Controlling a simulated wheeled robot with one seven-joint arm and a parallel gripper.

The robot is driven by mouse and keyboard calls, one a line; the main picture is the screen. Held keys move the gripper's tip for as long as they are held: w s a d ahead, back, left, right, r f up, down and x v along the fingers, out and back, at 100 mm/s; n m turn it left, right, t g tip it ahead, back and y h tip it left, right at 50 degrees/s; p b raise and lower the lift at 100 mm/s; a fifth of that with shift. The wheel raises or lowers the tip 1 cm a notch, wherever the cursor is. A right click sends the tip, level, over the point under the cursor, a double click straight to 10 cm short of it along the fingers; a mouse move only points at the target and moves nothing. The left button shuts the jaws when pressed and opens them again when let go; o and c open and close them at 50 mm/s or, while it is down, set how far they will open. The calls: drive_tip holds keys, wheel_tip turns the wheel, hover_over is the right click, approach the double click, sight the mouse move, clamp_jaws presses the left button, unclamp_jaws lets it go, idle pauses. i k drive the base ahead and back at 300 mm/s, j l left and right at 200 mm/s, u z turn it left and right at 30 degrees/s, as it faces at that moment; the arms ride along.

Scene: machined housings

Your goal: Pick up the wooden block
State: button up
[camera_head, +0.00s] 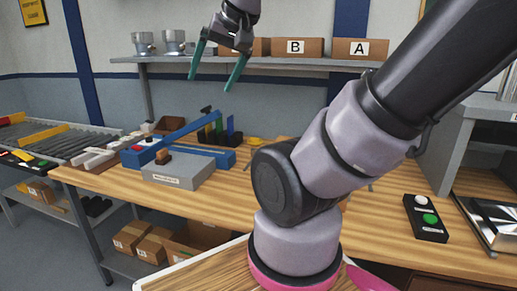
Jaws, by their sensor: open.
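A small brown block (163,157), which looks like the wooden block, sits at the back left edge of a grey labelled box (178,172) on the workbench. My gripper (212,82) is open and empty, with its two green fingers spread and pointing down. It hangs high above the bench, in front of the wall shelf in the picture, up and to the right of the block. Nothing hides the block's upper part; I cannot tell exactly how its base rests.
A blue fixture with a raised slanting arm (185,131) stands right behind the block. A black rack (219,134) is farther back. The wooden bench top (235,205) is clear in front of the grey box. A control box with buttons (426,218) lies at the right.

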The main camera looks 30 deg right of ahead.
sight(163, 157)
drive_tip(key=i+j+z, duration=0.1)
drive_tip(key=j, duration=0.25)
drive_tip(key=i+j+z, duration=0.1)
drive_tip(key=j, duration=0.3)
drive_tip(key=i+j+z, duration=0.15)
drive_tip(key=j, duration=0.25)
drive_tip(key=i+j+z, duration=0.1)
drive_tip(key=j, duration=0.3)
drive_tip(key=i+j+z, duration=0.1)
drive_tip(key=i+j, duration=0.35)
drive_tip(key=i, duration=0.15)
